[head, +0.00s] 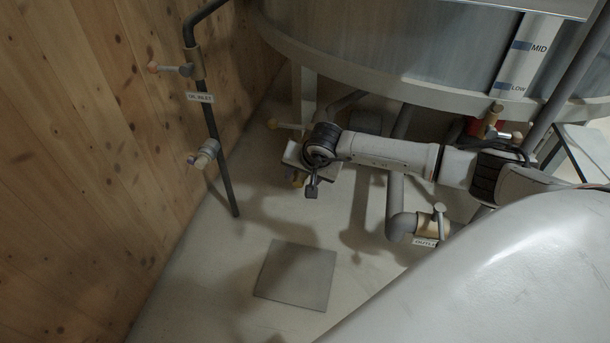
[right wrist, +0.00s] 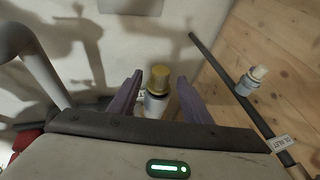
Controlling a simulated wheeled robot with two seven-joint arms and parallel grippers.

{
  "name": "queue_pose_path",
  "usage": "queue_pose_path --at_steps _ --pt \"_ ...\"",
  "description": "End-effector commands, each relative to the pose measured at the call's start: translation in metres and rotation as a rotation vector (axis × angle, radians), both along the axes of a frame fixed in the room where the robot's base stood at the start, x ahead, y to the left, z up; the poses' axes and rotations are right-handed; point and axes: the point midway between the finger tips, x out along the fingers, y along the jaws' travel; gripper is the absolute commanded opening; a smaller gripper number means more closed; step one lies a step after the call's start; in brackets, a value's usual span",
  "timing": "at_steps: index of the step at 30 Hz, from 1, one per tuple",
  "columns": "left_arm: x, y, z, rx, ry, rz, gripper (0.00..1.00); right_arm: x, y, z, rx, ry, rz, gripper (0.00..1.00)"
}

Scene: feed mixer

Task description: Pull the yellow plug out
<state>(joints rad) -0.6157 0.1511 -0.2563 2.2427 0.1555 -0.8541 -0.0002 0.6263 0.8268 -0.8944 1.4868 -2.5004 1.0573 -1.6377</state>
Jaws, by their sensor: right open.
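The yellow plug (right wrist: 159,76) sits on the end of a short pale fitting (right wrist: 155,104) in the right wrist view. My right gripper (right wrist: 160,78) is open, with one purple-grey finger on each side of the plug. Gaps show between the plug and both fingers. My left gripper is not in view.
The large round tank (head: 370,75) stands above and behind my right arm. A wooden wall (head: 90,130) with a dark labelled pipe (head: 213,135) is on the left. A grey elbow pipe (head: 398,215) with a valve stands at right. A flat square plate (head: 295,275) lies on open floor.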

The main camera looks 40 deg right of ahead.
Motion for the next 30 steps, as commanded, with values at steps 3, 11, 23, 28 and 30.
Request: queue_pose_path --at_steps 3,11,23,28,30 --pt "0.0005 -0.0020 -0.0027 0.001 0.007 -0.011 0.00 0.0046 -0.0009 -0.0089 0.000 0.000 -0.001 0.44" --pt "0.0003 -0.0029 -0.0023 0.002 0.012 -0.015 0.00 0.0063 -0.0011 -0.0110 0.001 -0.001 0.000 0.44" --pt "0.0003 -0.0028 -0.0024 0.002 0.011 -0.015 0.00 0.0059 -0.0012 -0.0111 0.000 0.000 0.000 0.15" --pt "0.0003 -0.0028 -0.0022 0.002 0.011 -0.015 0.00 0.0059 -0.0012 -0.0108 0.000 0.000 0.000 0.00" --pt "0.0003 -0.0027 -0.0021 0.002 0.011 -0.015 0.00 0.0057 -0.0009 -0.0108 0.000 0.000 0.000 0.00"
